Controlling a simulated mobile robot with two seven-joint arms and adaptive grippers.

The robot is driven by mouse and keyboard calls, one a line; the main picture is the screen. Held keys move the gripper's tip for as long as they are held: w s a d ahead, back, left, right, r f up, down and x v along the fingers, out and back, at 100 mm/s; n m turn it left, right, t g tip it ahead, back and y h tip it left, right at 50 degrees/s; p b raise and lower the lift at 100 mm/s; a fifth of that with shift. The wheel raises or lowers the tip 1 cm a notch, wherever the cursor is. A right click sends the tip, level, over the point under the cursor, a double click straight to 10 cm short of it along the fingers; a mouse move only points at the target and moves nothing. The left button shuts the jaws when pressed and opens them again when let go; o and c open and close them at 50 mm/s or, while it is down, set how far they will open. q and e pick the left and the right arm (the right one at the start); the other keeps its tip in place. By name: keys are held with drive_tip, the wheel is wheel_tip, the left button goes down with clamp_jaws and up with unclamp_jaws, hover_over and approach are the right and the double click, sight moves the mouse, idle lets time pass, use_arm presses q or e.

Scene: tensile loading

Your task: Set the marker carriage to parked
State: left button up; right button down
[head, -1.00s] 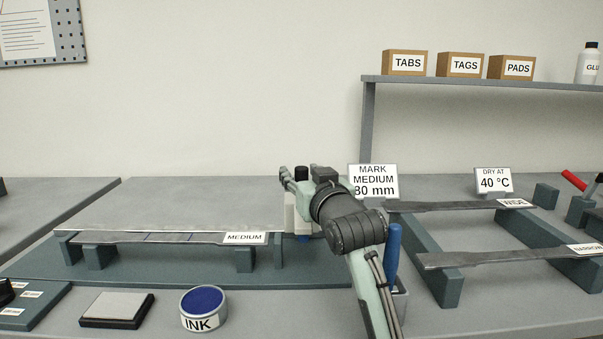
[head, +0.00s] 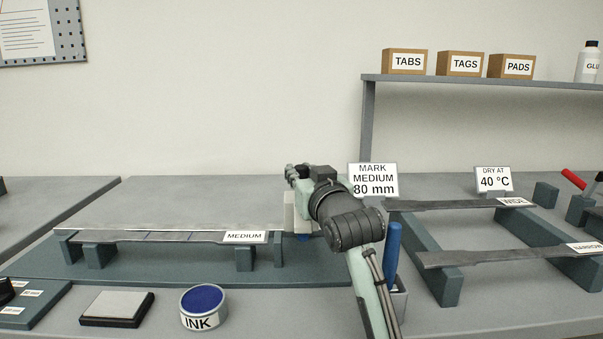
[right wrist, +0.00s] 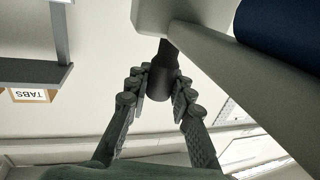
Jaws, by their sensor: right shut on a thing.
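The marker carriage (head: 289,213) is a pale block at the right end of the thin rail (head: 180,231). A bit of blue (head: 303,237) shows under it. In the right wrist view my right gripper (right wrist: 161,73) is shut on the carriage's dark round knob (right wrist: 160,90), a finger on each side. The pale carriage body (right wrist: 150,15) shows beyond it. My left gripper is out of view.
An ink tin (head: 203,308) and a pad (head: 117,309) stand in front of the fixture base (head: 180,270). A sign, MARK MEDIUM 80 mm (head: 373,181), stands behind my right arm. Two strips lie on a rack (head: 430,262) at right. A blue-handled tool (head: 393,250) stands close to my arm.

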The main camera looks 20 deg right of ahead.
drive_tip(key=a, duration=0.2)
drive_tip(key=w+a, duration=0.1)
drive_tip(key=a, duration=0.1)
drive_tip(key=shift+w+a, duration=0.1)
drive_tip(key=shift+a, duration=0.15)
drive_tip(key=c, duration=1.3)
unclamp_jaws()
drive_tip(key=s, duration=0.7)
drive_tip(key=shift+s, duration=0.25)
